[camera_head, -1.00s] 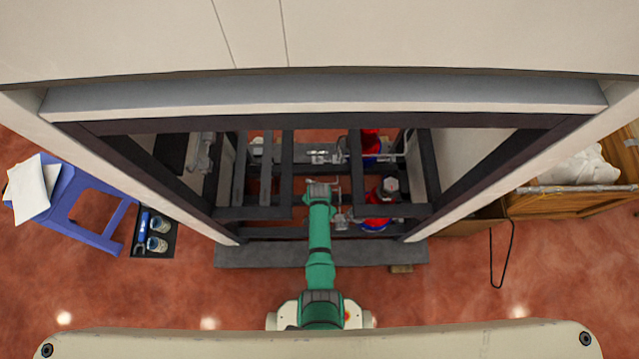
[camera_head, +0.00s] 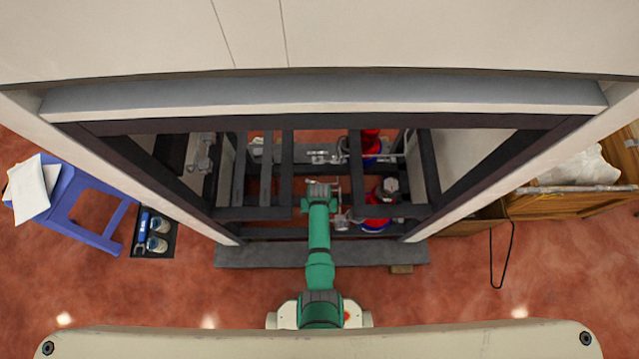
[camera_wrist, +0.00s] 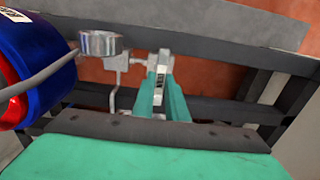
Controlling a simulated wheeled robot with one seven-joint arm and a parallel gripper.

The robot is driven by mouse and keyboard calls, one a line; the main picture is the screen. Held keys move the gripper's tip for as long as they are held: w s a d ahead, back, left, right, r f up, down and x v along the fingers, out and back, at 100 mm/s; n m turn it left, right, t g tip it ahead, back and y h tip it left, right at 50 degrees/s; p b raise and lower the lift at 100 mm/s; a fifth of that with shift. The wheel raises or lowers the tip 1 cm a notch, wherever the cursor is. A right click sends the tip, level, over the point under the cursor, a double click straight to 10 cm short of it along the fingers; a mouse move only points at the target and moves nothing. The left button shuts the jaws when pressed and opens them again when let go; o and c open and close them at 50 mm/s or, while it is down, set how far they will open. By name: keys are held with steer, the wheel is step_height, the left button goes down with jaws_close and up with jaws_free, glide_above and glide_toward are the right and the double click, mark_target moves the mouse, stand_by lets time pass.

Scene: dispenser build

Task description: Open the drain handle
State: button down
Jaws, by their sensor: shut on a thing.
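In the wrist view, my gripper (camera_wrist: 164,88) has its teal fingers closed around a pale grey upright handle (camera_wrist: 160,82) with a small dark marking. I take this to be the drain handle. It joins a thin grey pipe fitting (camera_wrist: 137,61) on its left. The fingers and the dark plate in front of them hide the lower part of the handle. In the head view, the end of my teal arm (camera_head: 319,198) reaches into the dark frame beside the pipework; the fingertips are too small to make out there.
A blue and red canister (camera_wrist: 40,65) and a metal cylinder (camera_wrist: 100,43) stand close on the left in the wrist view. Dark frame bars (camera_head: 287,165) surround the arm. A blue stool (camera_head: 85,210) and a wooden cabinet (camera_head: 565,200) stand outside, left and right.

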steer(key=shift+s+a+f, duration=0.15)
steer(key=shift+s+f, duration=0.05)
steer(key=shift+s, duration=0.25)
steer(key=c, duration=1.8)
jaws_free()
steer(key=shift+o, duration=0.2)
steer(key=shift+w, duration=0.2)
steer(key=shift+w+r, duration=0.1)
steer(key=shift+r, duration=0.05)
step_height(320, 180, up, 11)
steer(key=shift+f, duration=0.2)
